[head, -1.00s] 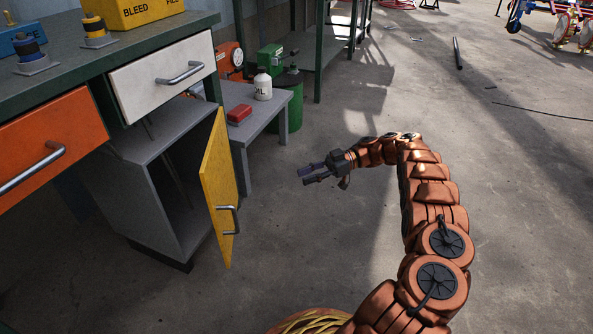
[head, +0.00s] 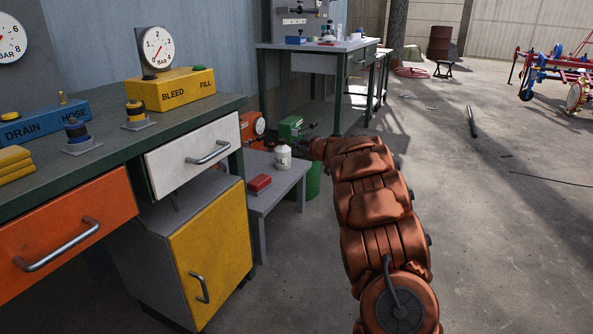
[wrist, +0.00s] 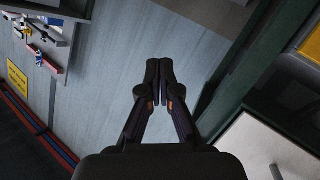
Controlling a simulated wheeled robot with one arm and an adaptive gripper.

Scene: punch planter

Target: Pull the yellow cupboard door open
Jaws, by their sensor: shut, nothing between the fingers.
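The yellow cupboard door (head: 212,248) lies flat against the front of the grey cupboard (head: 150,265) under the workbench and looks closed in the head view. Its metal handle (head: 202,288) is near the lower left of the door. My gripper (wrist: 159,75) shows in the wrist view with its two dark fingers together and nothing between them. It points toward blue-grey wall panels, away from the door. In the head view my arm reaches up past the door's right side, and the gripper at its far end is mostly hidden. The gripper is apart from the handle.
Above the cupboard are a white drawer (head: 193,157) and an orange drawer (head: 65,235). A low grey table (head: 262,204) beside it holds a red box (head: 259,183) and a white bottle (head: 282,158). A green bench leg (wrist: 240,100) is close right of the fingers.

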